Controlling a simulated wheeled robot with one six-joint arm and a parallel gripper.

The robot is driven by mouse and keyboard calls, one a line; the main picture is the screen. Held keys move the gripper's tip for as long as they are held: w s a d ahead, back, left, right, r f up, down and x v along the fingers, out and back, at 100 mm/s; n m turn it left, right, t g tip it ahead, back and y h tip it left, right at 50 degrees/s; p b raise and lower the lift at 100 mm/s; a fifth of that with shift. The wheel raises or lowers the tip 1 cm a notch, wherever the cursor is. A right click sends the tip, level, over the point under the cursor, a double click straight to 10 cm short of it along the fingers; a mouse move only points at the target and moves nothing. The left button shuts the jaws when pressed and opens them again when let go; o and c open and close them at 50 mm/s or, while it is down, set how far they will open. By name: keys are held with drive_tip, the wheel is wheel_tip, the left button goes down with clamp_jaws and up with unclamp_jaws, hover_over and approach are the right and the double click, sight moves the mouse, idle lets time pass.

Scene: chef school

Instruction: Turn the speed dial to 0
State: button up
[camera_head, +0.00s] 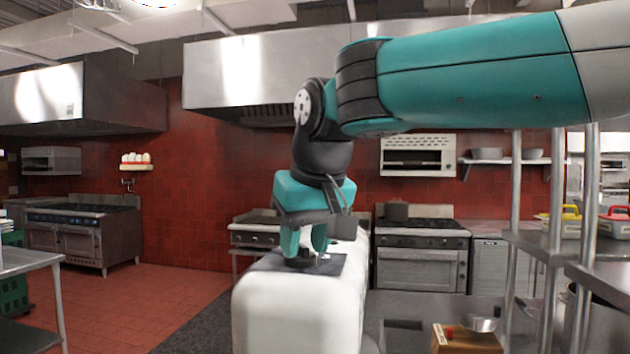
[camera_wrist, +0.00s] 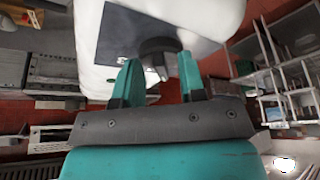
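The speed dial (camera_wrist: 158,48) is a black round knob with a narrow raised grip. It sits on a dark panel (camera_wrist: 118,32) on top of a white rounded machine (camera_head: 296,305). In the head view the dial (camera_head: 299,262) is right under my fingertips. My gripper (camera_head: 304,248) points down with its two teal fingers apart. In the wrist view my gripper (camera_wrist: 161,65) has one fingertip on each side of the dial, and a gap shows around the raised grip. Whether the fingertips touch the dial's rim cannot be told. No dial markings can be read.
A counter (camera_head: 405,305) lies right of the machine, with a wooden box (camera_head: 465,342) and a metal bowl (camera_head: 478,323). Steel shelving (camera_head: 550,245) stands at the right. A stove (camera_head: 420,255) with a pot (camera_head: 396,210) is behind. The red floor (camera_head: 160,300) at left is open.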

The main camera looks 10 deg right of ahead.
drive_tip(key=p+v, duration=0.8)
drive_tip(key=v, duration=0.9)
drive_tip(key=shift+s+r, duration=0.1)
drive_tip(key=w+d+f+m+h, duration=0.1)
drive_tip(key=d+f+h, duration=0.1)
drive_tip(key=d+f, duration=0.75)
drive_tip(key=w+d+f+m+h, duration=0.1)
drive_tip(key=w+d+f, duration=0.1)
drive_tip(key=d+f, duration=0.8)
drive_tip(key=s+d+f+m+g+y, duration=0.1)
drive_tip(key=s+f, duration=0.4)
drive_tip(key=f, duration=0.2)
drive_tip(key=s+f+m+g+y, duration=0.1)
drive_tip(key=s+f, duration=0.4)
drive_tip(key=f, duration=0.2)
drive_tip(key=s+a+f+n+g+y+b, duration=0.1)
drive_tip(key=s+a+f+n+y+b, duration=0.1)
drive_tip(key=s+a+b, duration=0.3)
drive_tip(key=s+a+f+n+g+y+b, duration=0.1)
drive_tip(key=s+a+f+n+b, duration=0.2)
drive_tip(key=a+b, duration=0.5)
drive_tip(key=shift+s+a+f+n+y+b, duration=0.4)
drive_tip(key=shift+s+a+n, duration=0.5)
drive_tip(key=shift+n, duration=0.3)
